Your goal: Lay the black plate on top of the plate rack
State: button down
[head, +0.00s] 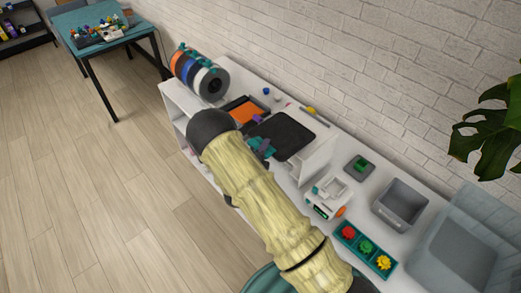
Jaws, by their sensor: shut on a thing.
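The black plate (287,133) is a flat dark square with rounded corners, seen over the white shelf top at the middle of the head view. My gripper (264,147), with teal fingers, is shut on its near left edge. My arm hides part of the gripper and the shelf's front. An upright white panel (318,158) stands just right of the plate; I cannot tell whether it belongs to the plate rack. A dark-edged holder with an orange plate (245,112) is left of the black plate. Whether the black plate touches anything below is unclear.
A row of filament spools (200,75) is at the shelf's left end. A white device (326,197), a grey bin (400,204), a teal tray of coloured pieces (364,247) and a large pale bin (455,255) stand to the right. A brick wall runs behind.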

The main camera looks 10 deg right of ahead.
aim_at(282, 137)
jog(key=shift+w+d+p, duration=0.25)
jog(key=shift+w+d, duration=0.6)
jog(key=shift+d, duration=0.3)
jog(key=shift+w+d+p, duration=0.3)
jog(key=shift+w+d, duration=0.55)
jog(key=shift+d, duration=0.35)
jog(key=shift+w+d+p, duration=0.25)
jog(key=shift+w+d, duration=0.6)
jog(key=shift+d, duration=0.3)
jog(key=shift+f+b, duration=1.3)
jog(key=shift+b, duration=0.05)
jog(key=c, duration=1.3)
grip_release()
jog(key=shift+o, duration=0.7)
jog(key=o, duration=1.1)
jog(key=shift+f+b, duration=0.65)
jog(key=shift+b, duration=0.15)
jog(key=shift+s+a+b, duration=0.25)
jog(key=shift+s+a, duration=0.45)
jog(key=shift+a, duration=0.3)
jog(key=shift+s+a+b, duration=0.3)
jog(key=shift+s+a, duration=0.45)
jog(key=shift+a, duration=0.25)
jog(key=shift+s+a+b, duration=0.25)
jog(key=shift+s+a, duration=0.45)
jog(key=shift+a, duration=0.3)
